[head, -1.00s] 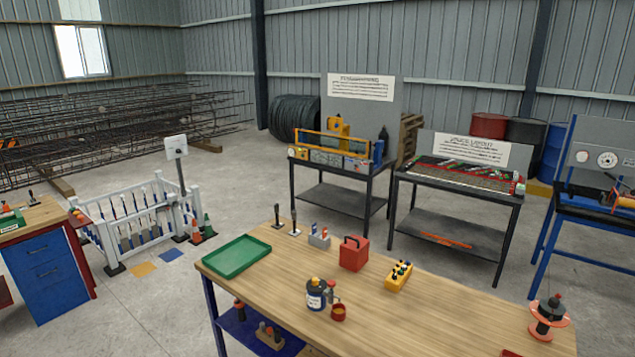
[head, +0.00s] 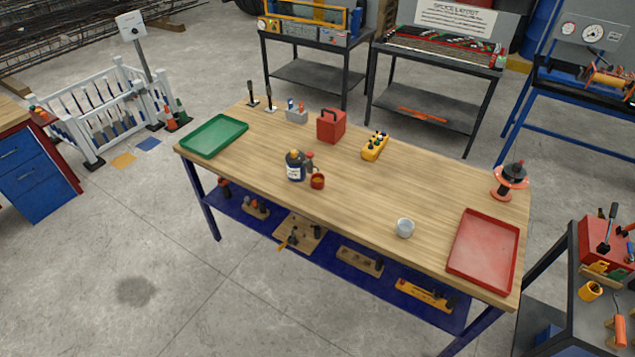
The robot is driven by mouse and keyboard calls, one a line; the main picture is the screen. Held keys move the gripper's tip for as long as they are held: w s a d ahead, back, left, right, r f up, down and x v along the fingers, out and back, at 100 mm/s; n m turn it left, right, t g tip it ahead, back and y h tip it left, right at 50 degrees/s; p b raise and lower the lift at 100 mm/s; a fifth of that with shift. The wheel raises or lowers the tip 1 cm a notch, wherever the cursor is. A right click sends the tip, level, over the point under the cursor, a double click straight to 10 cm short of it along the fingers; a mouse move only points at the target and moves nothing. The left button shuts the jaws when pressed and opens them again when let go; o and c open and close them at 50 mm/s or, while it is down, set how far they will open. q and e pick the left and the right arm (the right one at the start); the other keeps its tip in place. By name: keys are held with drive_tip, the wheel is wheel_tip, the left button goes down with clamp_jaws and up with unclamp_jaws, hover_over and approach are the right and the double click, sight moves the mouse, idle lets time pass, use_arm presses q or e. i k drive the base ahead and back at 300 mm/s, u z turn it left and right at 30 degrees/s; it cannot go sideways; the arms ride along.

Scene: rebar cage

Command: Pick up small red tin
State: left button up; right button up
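A small red tin (head: 317,182), open at the top with something yellowish inside, stands on the wooden workbench (head: 370,205), left of its middle and towards the front edge. A dark bottle with a white label and yellow cap (head: 295,167) stands close on its left. A small red-topped item (head: 309,160) is just behind the tin; I cannot tell whether they touch. Neither of my grippers is in the head view.
The bench also holds a green tray (head: 215,136), red box (head: 331,126), yellow block with dark knobs (head: 375,146), grey cup (head: 404,228), red tray (head: 484,250) and orange spool (head: 511,181). Tools lie on the blue lower shelf (head: 335,262). Floor in front is clear.

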sight(316, 180)
drive_tip(key=u, duration=0.85)
drive_tip(key=i, duration=1.8)
drive_tip(key=z, duration=0.55)
